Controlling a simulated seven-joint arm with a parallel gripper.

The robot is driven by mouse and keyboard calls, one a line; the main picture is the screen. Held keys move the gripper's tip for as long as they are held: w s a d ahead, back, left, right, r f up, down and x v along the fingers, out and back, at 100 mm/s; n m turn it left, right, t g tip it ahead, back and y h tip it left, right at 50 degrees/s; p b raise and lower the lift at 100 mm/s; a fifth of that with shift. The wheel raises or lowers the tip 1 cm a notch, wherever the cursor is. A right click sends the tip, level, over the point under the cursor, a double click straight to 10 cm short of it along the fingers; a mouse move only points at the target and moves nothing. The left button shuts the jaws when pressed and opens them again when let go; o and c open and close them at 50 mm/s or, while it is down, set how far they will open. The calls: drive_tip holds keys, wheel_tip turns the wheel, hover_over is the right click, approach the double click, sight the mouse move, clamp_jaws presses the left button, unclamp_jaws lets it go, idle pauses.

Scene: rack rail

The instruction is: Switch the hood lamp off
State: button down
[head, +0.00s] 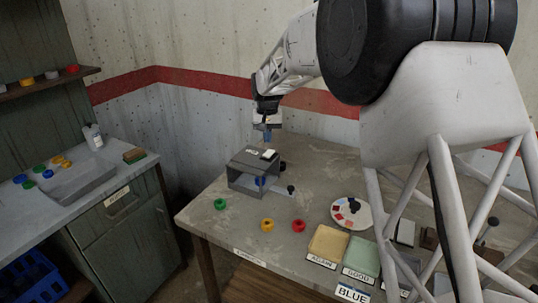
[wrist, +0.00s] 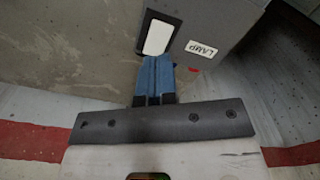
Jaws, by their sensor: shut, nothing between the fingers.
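The grey hood (head: 246,164) stands on the table at the back left. On its top is a white rocker switch (head: 269,154) beside a small label. In the wrist view the switch (wrist: 158,37) sits in a dark frame, next to a label reading LAMP (wrist: 201,49). My gripper (head: 267,138) points down above the switch end of the hood. In the wrist view my blue fingers (wrist: 154,62) are together and empty, with their tips close to the switch's near edge. I cannot tell whether they touch it. Whether the lamp is lit is not clear.
A blue ring (head: 260,181) is under the hood. Green (head: 220,204), yellow (head: 267,225) and red (head: 299,226) rings lie in front. A round colour card (head: 351,213), yellow tray (head: 327,243) and green tray (head: 362,255) are to the right. The table's front left is mostly clear.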

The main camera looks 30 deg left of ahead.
drive_tip(key=shift+r, duration=0.8)
drive_tip(key=shift+d+r, duration=0.2)
drive_tip(key=shift+d, duration=0.1)
drive_tip(key=s+d+r+m, duration=0.1)
drive_tip(key=s+d+r, duration=0.3)
drive_tip(key=d, duration=0.9)
drive_tip(key=s+d+r+m+t, duration=0.1)
drive_tip(key=s+d+r, duration=0.3)
drive_tip(key=d, duration=0.8)
drive_tip(key=s+d+r+m, duration=0.1)
drive_tip(key=s+d+r, duration=0.3)
drive_tip(key=d, duration=0.9)
drive_tip(key=s+d+f+m+t, duration=0.1)
drive_tip(key=s+d+m, duration=0.1)
drive_tip(key=s+d, duration=1.3)
drive_tip(key=s+d+f, duration=0.3)
drive_tip(key=s, duration=0.4)
drive_tip(key=s+d+f+m, duration=0.1)
drive_tip(key=s+d+f, duration=0.2)
drive_tip(key=s, duration=0.5)
drive_tip(key=shift+d+t, duration=0.3)
drive_tip(key=shift+d, duration=0.5)
